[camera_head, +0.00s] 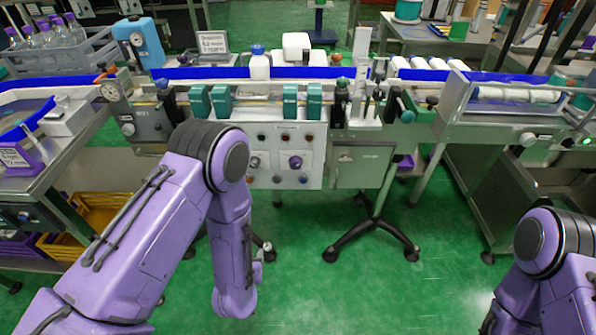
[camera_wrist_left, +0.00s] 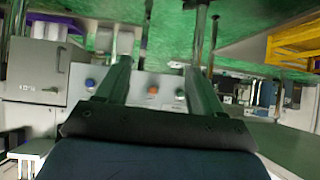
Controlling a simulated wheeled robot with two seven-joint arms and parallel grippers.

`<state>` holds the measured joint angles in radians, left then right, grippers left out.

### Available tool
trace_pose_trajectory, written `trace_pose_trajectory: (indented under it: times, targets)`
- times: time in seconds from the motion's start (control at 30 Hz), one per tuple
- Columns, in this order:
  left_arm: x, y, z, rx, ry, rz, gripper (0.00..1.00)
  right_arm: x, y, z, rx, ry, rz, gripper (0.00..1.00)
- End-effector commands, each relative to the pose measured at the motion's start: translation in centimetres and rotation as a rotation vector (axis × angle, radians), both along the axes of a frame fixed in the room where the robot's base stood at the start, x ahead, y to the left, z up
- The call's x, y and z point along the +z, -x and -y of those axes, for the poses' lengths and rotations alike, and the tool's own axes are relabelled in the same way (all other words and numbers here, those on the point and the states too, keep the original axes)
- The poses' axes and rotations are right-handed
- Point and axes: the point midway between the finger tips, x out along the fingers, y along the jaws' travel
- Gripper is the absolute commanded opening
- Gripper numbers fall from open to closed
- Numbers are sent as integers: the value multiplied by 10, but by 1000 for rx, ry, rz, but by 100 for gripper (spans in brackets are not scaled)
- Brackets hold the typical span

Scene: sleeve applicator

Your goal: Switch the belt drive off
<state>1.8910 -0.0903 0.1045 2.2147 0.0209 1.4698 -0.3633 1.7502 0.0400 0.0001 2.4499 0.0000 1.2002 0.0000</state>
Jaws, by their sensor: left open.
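A pale control panel (camera_head: 313,172) hangs on the front of the conveyor line, with several small buttons and a larger purple knob (camera_head: 295,162). Its labels are too small to read, so I cannot tell which control is the belt drive's. My right gripper is out of view.
A grey cabinet (camera_head: 362,165) sits right of the panel; it also shows in the left wrist view (camera_wrist_left: 35,72). A wheeled stand (camera_head: 372,232) is below it. A yellow bin (camera_head: 95,215) is at left. Green floor (camera_head: 330,295) in front is clear.

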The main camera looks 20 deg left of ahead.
Motion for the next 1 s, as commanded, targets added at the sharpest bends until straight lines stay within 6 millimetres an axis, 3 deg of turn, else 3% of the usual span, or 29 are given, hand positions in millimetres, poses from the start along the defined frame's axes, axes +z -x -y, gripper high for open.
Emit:
trace_pose_trajectory:
  times: [0.03,0.1,0.2,0.3,0.37,0.73,1.0]
  targets:
    - [4,-51,22,-54,-55,152,67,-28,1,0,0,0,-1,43]
    - [37,-104,49,-97,-141,335,67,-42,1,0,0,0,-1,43]
    - [81,-146,79,-110,-231,519,67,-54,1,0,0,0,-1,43]
    - [105,-164,91,-102,-274,595,67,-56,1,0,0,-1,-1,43]
    - [110,-172,90,-99,-280,605,67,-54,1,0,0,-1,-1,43]
    - [109,-245,67,-99,-279,598,67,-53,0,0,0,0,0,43]
    - [108,-262,62,-104,-280,595,67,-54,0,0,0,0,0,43]
